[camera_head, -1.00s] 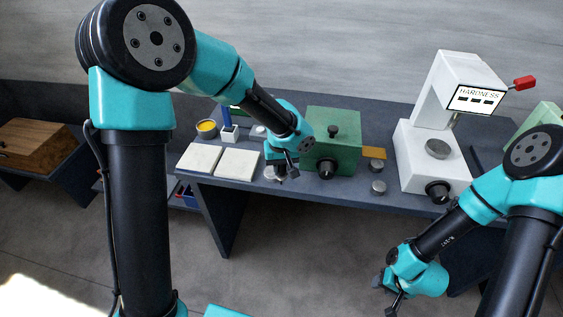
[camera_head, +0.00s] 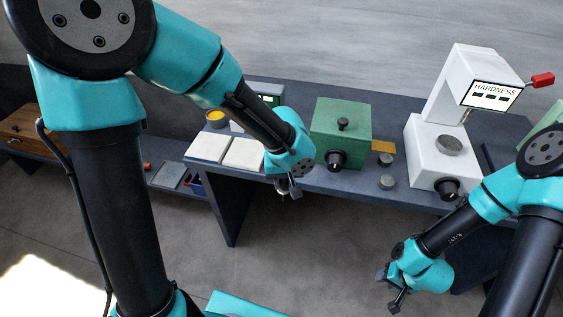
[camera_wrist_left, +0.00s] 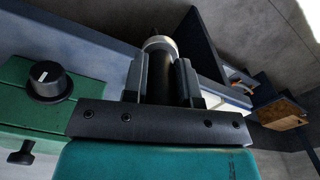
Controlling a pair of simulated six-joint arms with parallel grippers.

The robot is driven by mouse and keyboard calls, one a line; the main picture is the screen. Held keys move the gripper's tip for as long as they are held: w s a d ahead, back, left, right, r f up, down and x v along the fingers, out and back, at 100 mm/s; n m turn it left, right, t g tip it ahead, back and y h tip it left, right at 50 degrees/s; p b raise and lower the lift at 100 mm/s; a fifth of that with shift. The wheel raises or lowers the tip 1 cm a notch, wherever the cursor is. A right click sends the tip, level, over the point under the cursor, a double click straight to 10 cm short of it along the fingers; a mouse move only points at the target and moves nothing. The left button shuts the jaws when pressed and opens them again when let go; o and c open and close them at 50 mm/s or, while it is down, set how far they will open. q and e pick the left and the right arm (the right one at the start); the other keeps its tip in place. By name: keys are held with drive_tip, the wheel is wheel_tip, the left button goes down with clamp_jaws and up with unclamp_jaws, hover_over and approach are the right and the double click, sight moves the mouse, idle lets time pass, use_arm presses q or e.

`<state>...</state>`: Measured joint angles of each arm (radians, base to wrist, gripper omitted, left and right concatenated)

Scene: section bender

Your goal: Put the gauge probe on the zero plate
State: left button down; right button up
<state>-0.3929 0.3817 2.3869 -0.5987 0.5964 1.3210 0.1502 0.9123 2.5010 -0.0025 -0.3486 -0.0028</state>
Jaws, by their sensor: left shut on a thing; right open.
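My left gripper (camera_head: 291,190) is at the table's front edge, right of the white square plates. In the left wrist view its fingers (camera_wrist_left: 161,85) are shut on a dark cylinder with a pale metal tip (camera_wrist_left: 160,43), which looks like the gauge probe (camera_wrist_left: 162,72). In the head view the gripper mostly hides it. A small gauge with a green display (camera_head: 270,98) stands behind that arm, partly hidden. I cannot tell for sure which piece is the zero plate. My right gripper (camera_head: 391,287) is open and empty, low in front of the table.
Two white square plates (camera_head: 208,147) (camera_head: 244,153) lie at the table's left end by a yellow-topped pot (camera_head: 215,117). A green box (camera_head: 340,128) with black knobs stands close right of my left gripper. Small metal discs (camera_head: 386,182) and the white hardness tester (camera_head: 447,148) are further right.

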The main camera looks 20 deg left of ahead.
use_arm(q)
drive_tip(key=shift+s, duration=0.75)
drive_tip(key=w+a, duration=0.1)
drive_tip(key=w, duration=0.4)
drive_tip(key=w+a+f, duration=0.1)
drive_tip(key=w+a, duration=0.1)
drive_tip(key=w, duration=0.3)
drive_tip(key=w+a, duration=0.2)
drive_tip(key=w, duration=0.3)
drive_tip(key=shift+w+a+f, duration=0.1)
drive_tip(key=shift+w+f, duration=0.05)
drive_tip(key=shift+f, duration=0.05)
drive_tip(key=shift+f, duration=0.1)
drive_tip(key=shift+f, duration=1.65)
drive_tip(key=shift+f, duration=0.2)
